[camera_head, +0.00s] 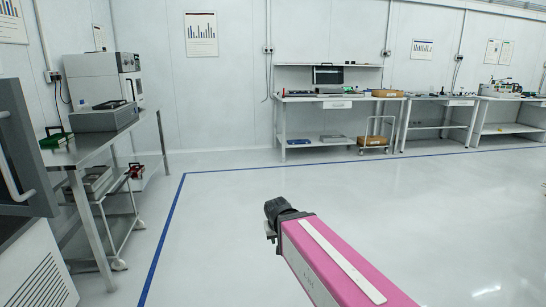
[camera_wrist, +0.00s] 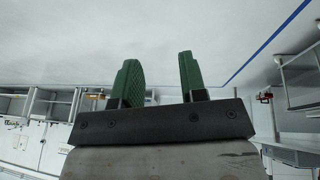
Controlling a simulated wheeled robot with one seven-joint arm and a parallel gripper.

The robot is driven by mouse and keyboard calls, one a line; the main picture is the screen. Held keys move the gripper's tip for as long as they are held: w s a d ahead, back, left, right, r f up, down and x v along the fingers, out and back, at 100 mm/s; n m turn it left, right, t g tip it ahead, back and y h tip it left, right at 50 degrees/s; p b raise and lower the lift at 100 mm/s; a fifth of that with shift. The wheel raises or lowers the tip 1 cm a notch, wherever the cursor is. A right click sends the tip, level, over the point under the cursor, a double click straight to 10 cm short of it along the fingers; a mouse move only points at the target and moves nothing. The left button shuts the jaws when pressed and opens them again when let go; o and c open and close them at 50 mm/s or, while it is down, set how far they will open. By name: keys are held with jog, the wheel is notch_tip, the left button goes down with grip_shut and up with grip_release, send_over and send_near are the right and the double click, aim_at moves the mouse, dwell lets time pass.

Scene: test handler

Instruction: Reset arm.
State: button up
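My gripper (camera_wrist: 159,72) shows in the wrist view with its two green ribbed fingers apart. The space between the fingertips is empty, with only pale floor behind it. In the head view my pink arm link (camera_head: 340,268) reaches up from the bottom right and ends in a dark joint (camera_head: 280,210) over the open floor. The gripper fingers cannot be made out in the head view. Nothing touches the visible part of the arm.
A metal table (camera_head: 92,148) with a grey box (camera_head: 104,118) stands at left, beside a dark-doored machine (camera_head: 22,150). Workbenches (camera_head: 340,98) line the back wall, with a cart (camera_head: 374,151) before them. The floor between is clear, crossed by a blue line (camera_head: 163,240).

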jog(key=s+d+f+m+g, duration=0.1)
jog(key=s+d+f+g, duration=0.1)
jog(key=d+f, duration=0.3)
jog(key=s+d+f+m+g, duration=0.1)
jog(key=d+f, duration=0.4)
jog(key=d, duration=0.6)
jog(key=shift+s+d+f+g+y, duration=0.35)
jog(key=shift+s+g, duration=0.25)
jog(key=shift+s, duration=0.5)
